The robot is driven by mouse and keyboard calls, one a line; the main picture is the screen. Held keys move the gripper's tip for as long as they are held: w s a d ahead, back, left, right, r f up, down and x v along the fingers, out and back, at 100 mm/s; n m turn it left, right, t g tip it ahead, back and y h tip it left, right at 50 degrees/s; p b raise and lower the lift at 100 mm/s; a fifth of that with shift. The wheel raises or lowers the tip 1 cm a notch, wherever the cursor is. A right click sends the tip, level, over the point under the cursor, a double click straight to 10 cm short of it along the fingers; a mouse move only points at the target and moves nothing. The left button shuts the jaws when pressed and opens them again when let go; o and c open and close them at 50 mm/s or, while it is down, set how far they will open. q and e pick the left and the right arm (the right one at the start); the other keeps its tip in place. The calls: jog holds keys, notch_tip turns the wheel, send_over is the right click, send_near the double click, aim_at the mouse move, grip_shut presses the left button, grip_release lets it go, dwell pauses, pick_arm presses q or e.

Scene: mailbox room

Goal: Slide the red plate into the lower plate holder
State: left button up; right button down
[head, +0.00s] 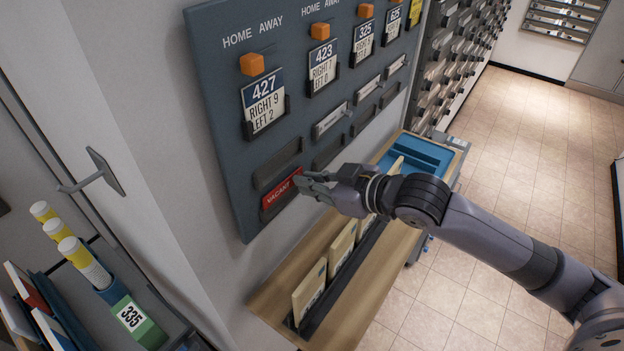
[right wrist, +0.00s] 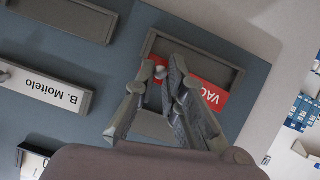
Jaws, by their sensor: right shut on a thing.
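The red plate (head: 279,194), lettered VACANT, is at the lower plate holder (head: 266,213) at the bottom left of the blue-grey board. My right gripper (head: 303,183) is shut at the plate's right end. In the right wrist view the gripper (right wrist: 166,76) covers one end of the red plate (right wrist: 211,97), which appears upside down. The plate overlaps the holder's frame (right wrist: 236,72) there, and part of the recess shows bare beside it. I cannot tell how deep the plate sits. The left gripper is not in view.
An empty holder (head: 277,166) is just above, under the 427 card (head: 263,104). A wooden tray (head: 268,300) with several upright cards runs below the board. Floor is clear at right.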

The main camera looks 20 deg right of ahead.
jog(key=shift+f+b, duration=0.5)
jog(key=shift+f, duration=0.6)
dwell(0.4)
jog(key=c, duration=1.6)
grip_release()
jog(key=shift+o, duration=0.6)
jog(key=o, duration=0.3)
jog(key=shift+d, duration=0.1)
